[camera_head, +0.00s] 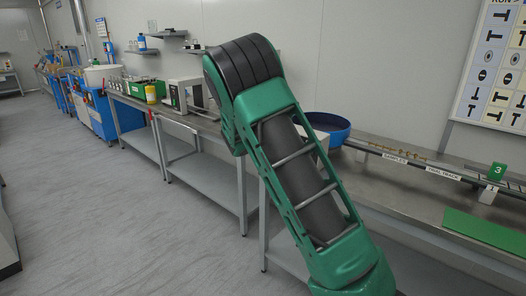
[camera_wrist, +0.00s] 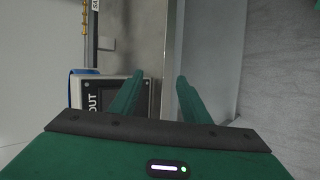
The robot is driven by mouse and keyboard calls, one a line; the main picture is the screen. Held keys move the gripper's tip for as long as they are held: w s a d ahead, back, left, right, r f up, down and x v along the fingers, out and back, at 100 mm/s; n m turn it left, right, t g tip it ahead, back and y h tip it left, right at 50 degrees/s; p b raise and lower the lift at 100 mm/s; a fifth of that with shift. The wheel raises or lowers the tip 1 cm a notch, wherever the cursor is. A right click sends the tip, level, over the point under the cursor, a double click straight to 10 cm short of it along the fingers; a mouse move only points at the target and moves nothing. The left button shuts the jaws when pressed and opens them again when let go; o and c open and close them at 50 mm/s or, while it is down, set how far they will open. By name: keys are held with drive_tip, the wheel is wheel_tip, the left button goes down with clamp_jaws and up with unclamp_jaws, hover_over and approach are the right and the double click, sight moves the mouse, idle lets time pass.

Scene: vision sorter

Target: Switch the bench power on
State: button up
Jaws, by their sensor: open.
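My gripper (camera_wrist: 160,77) shows in the wrist view with its two green fingers apart and nothing between them. It points down over the front edge of a metal bench (camera_wrist: 145,35). A grey box with a dark panel marked "OUT" (camera_wrist: 92,97) lies left of the fingers, and the left finger covers part of it. No power switch can be made out in either view. In the head view my green arm hides part of the bench, and my gripper does not show.
In the head view a blue bowl (camera_head: 330,127) stands behind my arm. A rail labelled "SAMPLES" and "TOOL TRACK" (camera_head: 443,173) runs right, past a green mat (camera_head: 485,232). Grey floor (camera_head: 90,220) is clear at left.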

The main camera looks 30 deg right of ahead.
drive_tip(key=w+a+n+t+h, duration=0.35)
drive_tip(key=w+a, duration=0.35)
drive_tip(key=w, duration=0.3)
drive_tip(key=w+a+n+t+h, duration=0.35)
drive_tip(key=w+a+n, duration=0.2)
drive_tip(key=w, duration=0.45)
drive_tip(key=x, duration=0.9)
drive_tip(key=shift+d+f, duration=0.3)
drive_tip(key=shift+d, duration=0.05)
drive_tip(key=shift+w, duration=0.1)
